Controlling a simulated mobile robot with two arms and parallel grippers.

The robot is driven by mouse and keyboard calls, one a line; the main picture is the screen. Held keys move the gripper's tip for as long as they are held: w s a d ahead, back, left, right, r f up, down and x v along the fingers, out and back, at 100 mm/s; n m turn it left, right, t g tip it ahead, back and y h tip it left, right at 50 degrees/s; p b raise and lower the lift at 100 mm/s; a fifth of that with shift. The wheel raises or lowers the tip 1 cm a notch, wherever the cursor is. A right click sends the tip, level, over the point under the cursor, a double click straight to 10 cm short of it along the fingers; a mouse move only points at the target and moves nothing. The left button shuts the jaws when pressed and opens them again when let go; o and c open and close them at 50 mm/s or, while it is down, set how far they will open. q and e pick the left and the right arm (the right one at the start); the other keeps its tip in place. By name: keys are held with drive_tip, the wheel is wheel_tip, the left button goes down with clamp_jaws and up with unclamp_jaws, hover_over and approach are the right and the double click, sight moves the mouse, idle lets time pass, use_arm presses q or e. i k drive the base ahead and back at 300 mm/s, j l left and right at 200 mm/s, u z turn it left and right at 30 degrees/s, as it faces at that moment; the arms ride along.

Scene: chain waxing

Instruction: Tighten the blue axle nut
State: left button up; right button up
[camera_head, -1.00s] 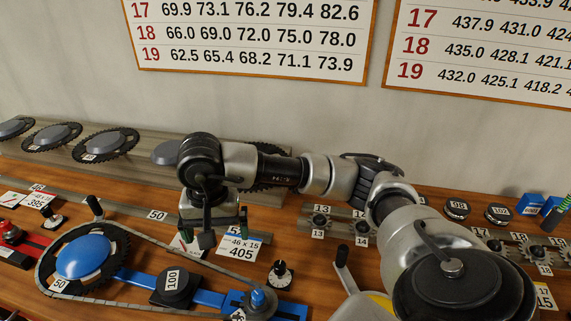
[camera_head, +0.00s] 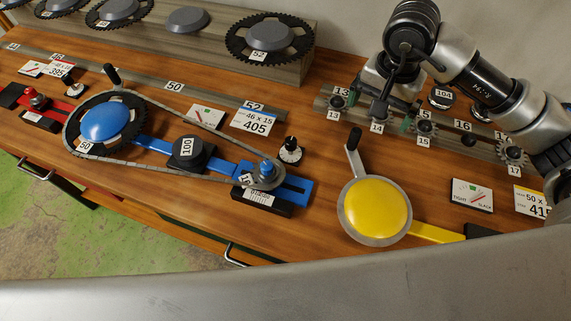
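The blue axle nut (camera_head: 266,168) sits on top of the small sprocket (camera_head: 264,181) at the right end of the blue bar (camera_head: 222,167). A chain (camera_head: 165,167) loops around this sprocket and the large chainring (camera_head: 78,133) with the blue hub (camera_head: 106,123). Whether the nut is tight cannot be seen. My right gripper (camera_head: 387,108) points down at the small sprocket rack, near the cog labelled 14, well right of and behind the nut. Its green-padded fingers are apart, with no clear sign of a held object. My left gripper is not in view.
A black-topped knob (camera_head: 290,148) stands just behind the nut. A black weight marked 100 (camera_head: 187,154) sits within the chain loop. The yellow disc (camera_head: 374,208) with its upright handle stands to the right. Bare wood lies in front of the blue bar.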

sight(266, 167)
drive_tip(key=k+j, duration=0.15)
drive_tip(key=j, duration=0.2)
drive_tip(key=k+j+u, duration=0.1)
drive_tip(key=j, duration=0.2)
drive_tip(key=k+j, duration=0.15)
drive_tip(key=j, duration=0.2)
drive_tip(key=k+j+u, duration=0.1)
drive_tip(key=j, duration=0.25)
